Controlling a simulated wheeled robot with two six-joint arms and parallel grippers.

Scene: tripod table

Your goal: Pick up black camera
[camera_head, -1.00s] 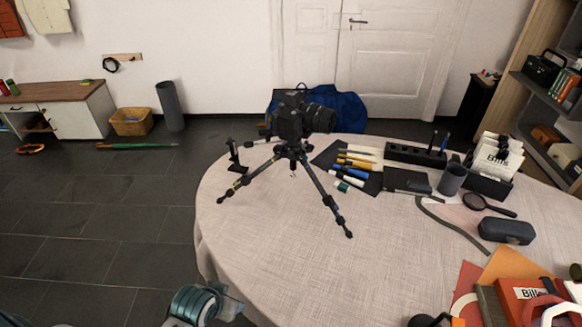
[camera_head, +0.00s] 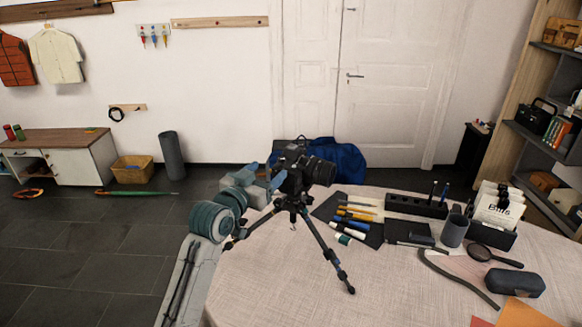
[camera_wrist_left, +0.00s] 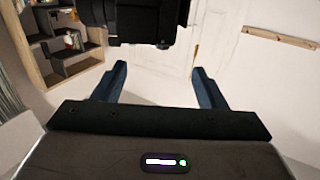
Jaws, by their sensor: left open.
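The black camera (camera_head: 294,180) sits on top of a small black tripod (camera_head: 318,241) that stands on the table, its lens pointing right. My left gripper (camera_head: 272,178) is at the left side of the camera, at about its height. In the left wrist view the gripper (camera_wrist_left: 158,85) is open, with its two blue fingers apart. The camera (camera_wrist_left: 145,20) shows there at the top, just beyond the fingertips, partly cut off by the frame edge. Nothing shows between the fingers. My right gripper is not in view.
The round table with a pale cloth (camera_head: 265,285) carries pens on a dark mat (camera_head: 372,233), a grey cup (camera_head: 454,231), a magnifying glass (camera_head: 482,252) and a dark case (camera_head: 515,283) to the right. A blue bag (camera_head: 345,160) lies behind the tripod.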

